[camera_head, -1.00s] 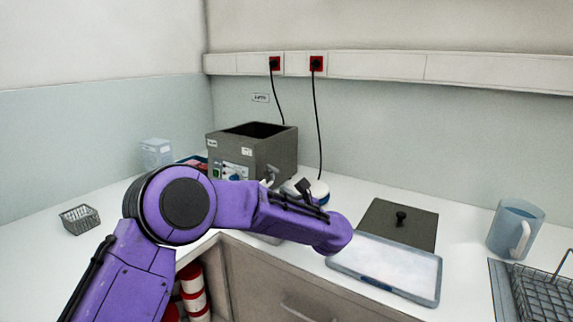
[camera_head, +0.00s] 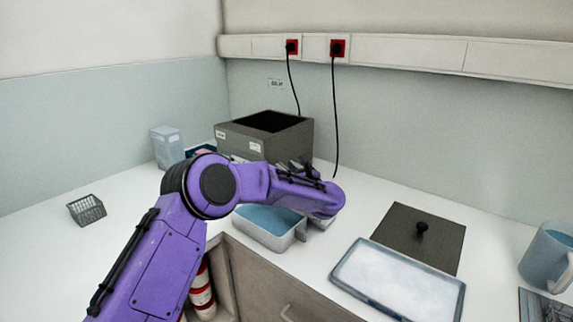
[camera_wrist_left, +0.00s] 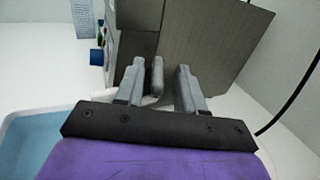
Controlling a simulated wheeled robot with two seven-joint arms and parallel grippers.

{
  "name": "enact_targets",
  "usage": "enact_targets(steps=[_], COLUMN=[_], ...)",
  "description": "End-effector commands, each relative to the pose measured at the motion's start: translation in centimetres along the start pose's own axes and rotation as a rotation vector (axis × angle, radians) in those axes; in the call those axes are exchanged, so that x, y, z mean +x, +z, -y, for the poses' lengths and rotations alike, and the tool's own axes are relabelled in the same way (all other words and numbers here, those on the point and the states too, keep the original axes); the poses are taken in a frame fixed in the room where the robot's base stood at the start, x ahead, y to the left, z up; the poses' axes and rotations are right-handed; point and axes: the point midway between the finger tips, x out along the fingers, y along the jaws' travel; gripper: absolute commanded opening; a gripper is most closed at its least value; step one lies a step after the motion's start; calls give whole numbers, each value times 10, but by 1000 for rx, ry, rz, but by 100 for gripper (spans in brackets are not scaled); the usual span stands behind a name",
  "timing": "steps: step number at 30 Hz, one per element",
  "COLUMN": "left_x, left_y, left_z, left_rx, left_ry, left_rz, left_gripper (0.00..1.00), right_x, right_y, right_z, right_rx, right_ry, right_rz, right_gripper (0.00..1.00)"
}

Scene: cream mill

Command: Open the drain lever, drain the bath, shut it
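The grey bath (camera_head: 240,145) stands on the counter against the back wall, its top open and dark inside. It also fills the top of the left wrist view (camera_wrist_left: 215,40). A grey lever (camera_wrist_left: 157,72) sticks out from the bath's front. My left gripper (camera_wrist_left: 162,82) has its fingers apart, one on each side of the lever; the lever lies nearer the left finger, and contact cannot be told. In the head view my purple arm hides the lever and most of the gripper. A pan (camera_head: 265,238) with blue liquid stands below. My right gripper is out of view.
A dark lid (camera_head: 405,222) with a black knob lies right of the arm, behind a pale tray (camera_head: 375,311). A blue jug (camera_head: 550,262) stands at the far right. A wire basket (camera_head: 87,210) and pale box (camera_head: 167,145) are left. Black cords hang from red wall sockets.

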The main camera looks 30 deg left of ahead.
Motion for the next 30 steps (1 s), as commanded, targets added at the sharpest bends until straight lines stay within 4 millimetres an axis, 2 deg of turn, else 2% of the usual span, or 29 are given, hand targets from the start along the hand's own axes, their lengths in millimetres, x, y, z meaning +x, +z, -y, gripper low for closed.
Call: enact_targets(steps=[3,9,10,13,23,30], left_x=[6,7,6,6,6,7], left_y=[1,0,0,0,-2,-6], left_z=[0,0,0,0,-1,-7], left_rx=[-1,-1,-1,-1,-1,-4], left_ry=[1,0,0,0,-18,-123], left_rz=[0,0,0,0,-1,-3], left_gripper=[38,38,32,0,0,0], right_x=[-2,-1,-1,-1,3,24], right_y=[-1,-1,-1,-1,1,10], right_z=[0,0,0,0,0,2], right_rx=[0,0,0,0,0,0], right_ry=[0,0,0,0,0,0], right_rz=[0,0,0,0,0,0], right_gripper=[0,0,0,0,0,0])
